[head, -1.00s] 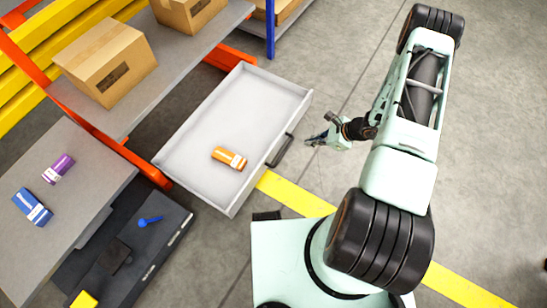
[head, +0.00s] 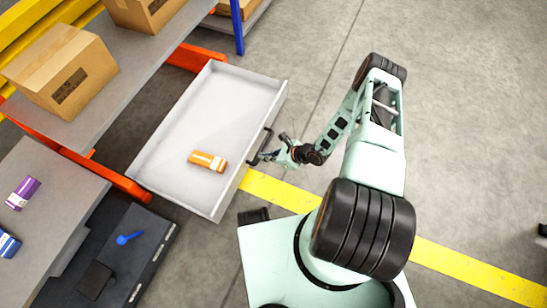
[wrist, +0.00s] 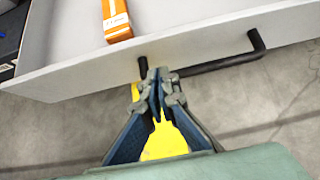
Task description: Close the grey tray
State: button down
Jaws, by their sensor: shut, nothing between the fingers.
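The grey tray (head: 180,124) is a wide, shallow drawer that stands pulled out from under the shelf in the head view. Its front panel (wrist: 100,76) crosses the wrist view. A dark bar handle (head: 262,145) is on that panel and also shows in the wrist view (wrist: 215,64). An orange and white box (head: 207,161) lies inside the tray. My gripper (head: 256,160) is shut and empty at the near end of the handle. In the wrist view its fingertips (wrist: 160,76) are right by the handle's left post; I cannot tell whether they touch.
Cardboard boxes (head: 62,72) stand on the grey shelf behind the tray. A dark lower drawer (head: 140,262) holding a blue item (head: 128,238) is at the lower left.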

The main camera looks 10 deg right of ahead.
aim_at(249, 153)
jog(key=shift+w+a+f+b, duration=0.1)
jog(key=shift+w+a+b, duration=0.15)
jog(key=shift+w+a, duration=0.55)
jog(key=shift+w+a+f+b, duration=0.15)
jog(key=shift+w+a, duration=0.35)
jog(key=shift+a, duration=0.5)
jog(key=shift+w+a+r, duration=0.1)
jog(key=shift+a, duration=0.05)
